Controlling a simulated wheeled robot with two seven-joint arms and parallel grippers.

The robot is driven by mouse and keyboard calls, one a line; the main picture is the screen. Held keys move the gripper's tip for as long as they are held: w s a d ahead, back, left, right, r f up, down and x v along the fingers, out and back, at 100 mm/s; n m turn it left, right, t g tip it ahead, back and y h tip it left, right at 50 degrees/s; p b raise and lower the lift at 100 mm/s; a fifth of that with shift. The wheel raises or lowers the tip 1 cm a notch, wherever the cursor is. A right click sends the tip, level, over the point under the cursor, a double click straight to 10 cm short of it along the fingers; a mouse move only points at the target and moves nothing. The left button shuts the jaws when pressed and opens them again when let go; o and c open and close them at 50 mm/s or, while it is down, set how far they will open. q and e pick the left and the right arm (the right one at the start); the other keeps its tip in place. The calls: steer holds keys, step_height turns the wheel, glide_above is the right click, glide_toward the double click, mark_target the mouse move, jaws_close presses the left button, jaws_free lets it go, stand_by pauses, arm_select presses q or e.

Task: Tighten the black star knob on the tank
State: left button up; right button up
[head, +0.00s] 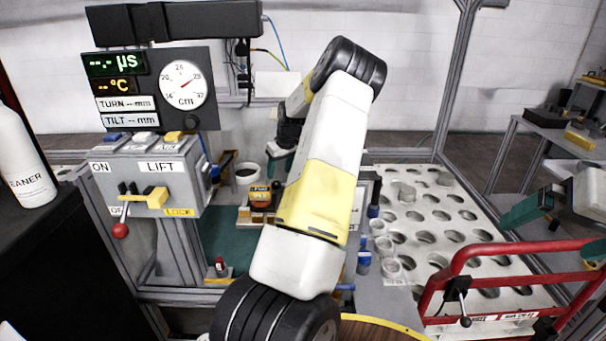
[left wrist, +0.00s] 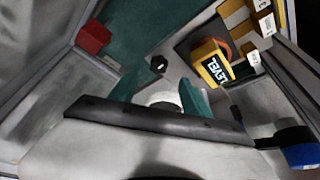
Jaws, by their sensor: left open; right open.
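I cannot make out the black star knob or the tank with certainty. A small dark knob-like part (left wrist: 158,64) sits beyond the fingers in the left wrist view; its shape is too small to tell. My left gripper (left wrist: 160,95) is open, its teal fingers spread, with a white rounded thing (left wrist: 162,99) showing between them; contact cannot be told. In the head view my left gripper (head: 279,166) is mostly hidden behind my left arm, beside the yellow level block.
The yellow level block (head: 260,196) stands close by and also shows in the wrist view (left wrist: 215,66). The lift panel (head: 150,180) is at left. A red rail (head: 520,250) and perforated table (head: 455,230) lie at right.

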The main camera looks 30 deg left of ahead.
mark_target(276, 182)
arm_select(q)
steer(key=shift+n, duration=0.3)
steer(key=x, duration=0.7)
steer(key=shift+w+a, duration=0.15)
steer(key=shift+w, duration=0.05)
jaws_close()
